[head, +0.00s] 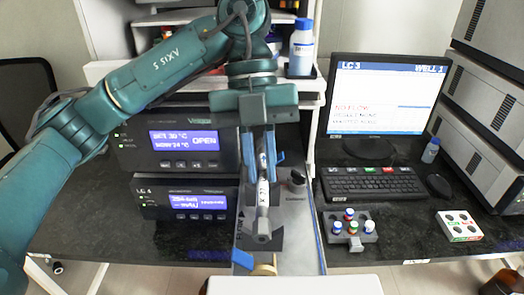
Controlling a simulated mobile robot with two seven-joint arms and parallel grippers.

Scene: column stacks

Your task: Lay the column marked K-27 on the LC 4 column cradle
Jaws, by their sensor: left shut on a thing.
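My left gripper (265,160) reaches down from above in front of the instrument stack, with its blue fingers on either side of a slim column. It is shut on this column (263,192), which has a white label and grey metal end fittings. The label carries dark marks, too small to read as K-27. The column's near end lies over a grey plate marked FLOW (243,232), probably the cradle; I cannot tell whether they touch. The lower module (185,198) beside it reads LC 4. My right gripper is out of view.
The upper module (170,140) shows OPEN. A monitor (380,95) reads LC 3, NO FLOW, with a keyboard (370,184) below. A vial rack (348,227) and a white block with holes (459,226) stand at the right. Dark bench lies bare between them.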

